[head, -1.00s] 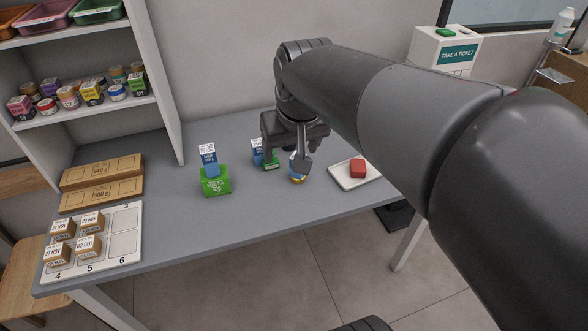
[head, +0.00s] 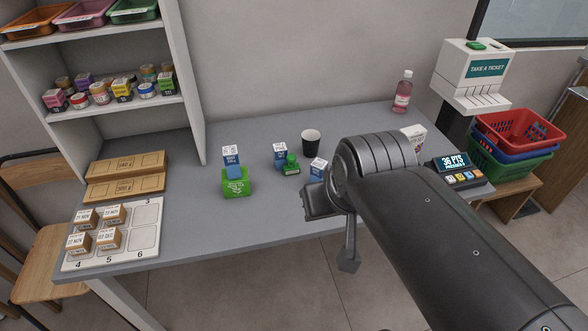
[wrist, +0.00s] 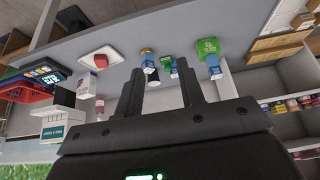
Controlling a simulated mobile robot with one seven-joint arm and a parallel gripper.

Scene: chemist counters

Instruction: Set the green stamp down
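The green stamp (head: 291,164) stands on the grey counter (head: 200,235), close beside a blue-and-white box (head: 280,152); whether they touch is hard to tell. In the wrist view the green stamp (wrist: 167,63) is small and far off, beyond the fingers. My gripper (wrist: 160,85) is open, with two dark fingers apart and nothing held between them. In the head view my gripper (head: 347,262) hangs at the counter's front edge, right of the stamp and clear of it; the arm partly hides it.
A green box (head: 236,186) with a blue-and-white box stands left of the stamp. A black cup (head: 311,139) and another blue-and-white box (head: 318,167) stand to its right. A white tray with a red block (wrist: 98,59) shows in the wrist view. The counter's front middle is clear.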

